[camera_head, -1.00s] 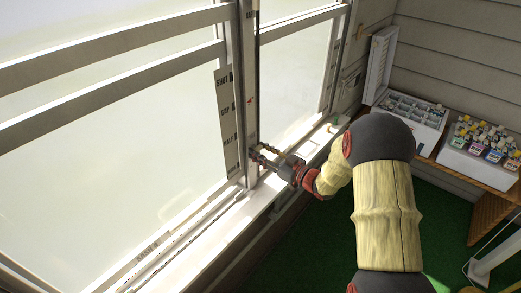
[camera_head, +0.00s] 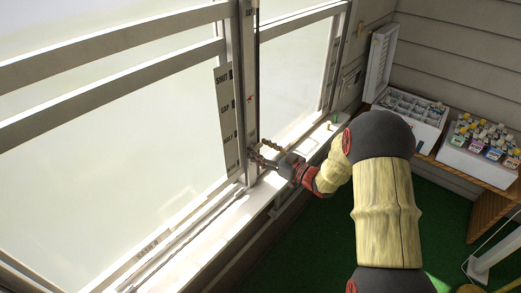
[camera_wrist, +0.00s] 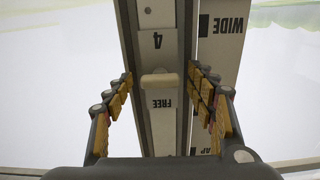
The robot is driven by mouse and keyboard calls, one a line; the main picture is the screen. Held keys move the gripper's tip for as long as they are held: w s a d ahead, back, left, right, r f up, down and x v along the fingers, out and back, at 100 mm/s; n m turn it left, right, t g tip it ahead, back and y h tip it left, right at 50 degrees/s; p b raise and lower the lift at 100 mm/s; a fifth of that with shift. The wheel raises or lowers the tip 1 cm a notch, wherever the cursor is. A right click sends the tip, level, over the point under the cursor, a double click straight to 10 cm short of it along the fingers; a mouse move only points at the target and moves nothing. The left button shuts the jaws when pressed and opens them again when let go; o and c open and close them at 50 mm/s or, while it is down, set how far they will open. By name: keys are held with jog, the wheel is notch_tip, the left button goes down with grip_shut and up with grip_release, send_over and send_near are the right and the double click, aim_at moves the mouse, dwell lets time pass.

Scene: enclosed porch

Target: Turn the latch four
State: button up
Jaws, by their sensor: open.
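The latch (camera_wrist: 160,80) is a small beige bar on a window post, lying crosswise in the wrist view between a "4" above and the word "FREE" below. My gripper (camera_wrist: 160,75) is open, with one finger on each side of the post and latch. Clear gaps show between both fingers and the latch, and nothing is held. In the head view my gripper (camera_head: 259,151) is at the lower part of the window post (camera_head: 247,85). The latch itself cannot be made out there.
A label strip (camera_head: 224,115) with "SHUT" and other words hangs left of the post. The white sill (camera_head: 235,218) runs below. A box of compartments (camera_head: 412,108) and a tray of bottles (camera_head: 466,160) stand on a wooden shelf at the right.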

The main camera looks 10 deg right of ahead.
jog(key=v, duration=1.2)
dwell(0.3)
